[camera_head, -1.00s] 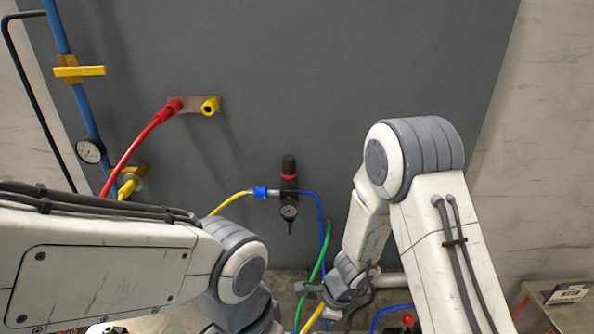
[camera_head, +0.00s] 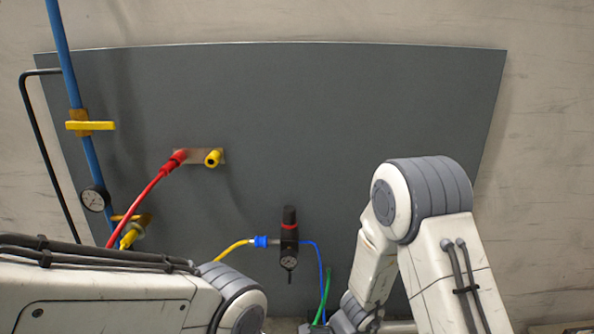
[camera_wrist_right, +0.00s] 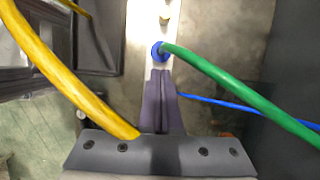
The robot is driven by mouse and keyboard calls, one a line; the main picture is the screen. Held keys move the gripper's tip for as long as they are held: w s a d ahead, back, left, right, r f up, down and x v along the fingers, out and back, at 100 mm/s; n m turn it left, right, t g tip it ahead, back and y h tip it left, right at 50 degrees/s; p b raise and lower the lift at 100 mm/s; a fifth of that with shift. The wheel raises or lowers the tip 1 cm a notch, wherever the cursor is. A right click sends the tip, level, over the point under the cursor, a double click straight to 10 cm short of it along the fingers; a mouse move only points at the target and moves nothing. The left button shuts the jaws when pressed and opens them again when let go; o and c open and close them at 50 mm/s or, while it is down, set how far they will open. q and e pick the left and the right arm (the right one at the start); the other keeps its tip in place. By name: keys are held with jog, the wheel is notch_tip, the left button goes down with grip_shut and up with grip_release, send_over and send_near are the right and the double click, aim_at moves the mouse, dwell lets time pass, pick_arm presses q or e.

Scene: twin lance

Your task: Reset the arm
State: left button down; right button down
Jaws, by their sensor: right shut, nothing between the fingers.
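My right arm (camera_head: 425,200) comes up from the lower right in the head view, bent at its grey joint, its lower link going down toward the bottom edge. Its gripper is out of that view. In the right wrist view my right gripper (camera_wrist_right: 159,88) has its fingers together with nothing between them. Its tips are close below the blue fitting of a green hose (camera_wrist_right: 235,88); I cannot tell whether they touch. My left arm (camera_head: 95,300) crosses the lower left of the head view; its gripper is not in view.
A yellow hose (camera_wrist_right: 70,75) runs close left of the right gripper, and a thin blue line (camera_wrist_right: 235,107) lies to its right. On the grey panel (camera_head: 330,120) are a red hose (camera_head: 143,203), a yellow plug (camera_head: 213,158) and a black regulator (camera_head: 289,238). The upper panel is clear.

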jog(key=s+a+r+n+g+b, duration=0.1)
jog(key=s+a+r+n+b, duration=0.55)
jog(key=n, duration=0.45)
jog(key=s+d+r+n+h+b, duration=0.1)
jog(key=s+d+r+n, duration=0.1)
jog(key=s+n, duration=0.3)
jog(key=s+d+r+n+t+h+b, duration=0.1)
jog(key=s+d+r+n+h+b, duration=0.1)
jog(key=s+d+n, duration=0.3)
jog(key=s+n, duration=0.1)
jog(key=n, duration=0.3)
jog(key=shift+s+r, duration=0.2)
